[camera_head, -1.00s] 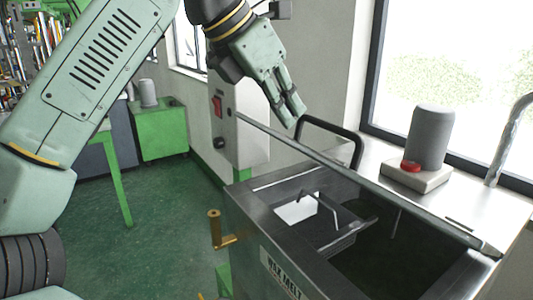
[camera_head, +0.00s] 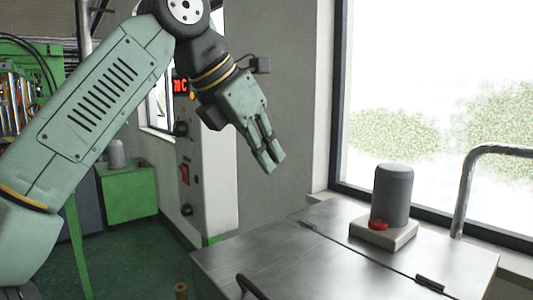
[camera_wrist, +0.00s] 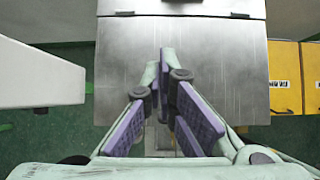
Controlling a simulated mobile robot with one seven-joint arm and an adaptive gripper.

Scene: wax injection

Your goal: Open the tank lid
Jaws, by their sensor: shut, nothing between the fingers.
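The tank lid (camera_head: 268,252) is a flat, brushed-metal plate that lies shut over the tank in the head view. Two dark hinges lie along its back edge. Its black bar handle (camera_head: 250,286) shows at the bottom edge of the head view, partly cut off. In the wrist view the lid (camera_wrist: 225,62) is a grey plate beneath the fingers. My gripper (camera_head: 270,166) is shut and empty, fingers pointing down, in the air above the lid and apart from it. Its fingertips also show in the wrist view (camera_wrist: 163,54). The tank's inside is hidden.
A grey cylinder (camera_head: 393,195) on a square base with a red button (camera_head: 378,226) stands behind the lid. A curved metal pipe (camera_head: 466,185) rises at the right by the window. A control box (camera_head: 205,170) stands left of the lid. Yellow drawers (camera_wrist: 285,80) lie right in the wrist view.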

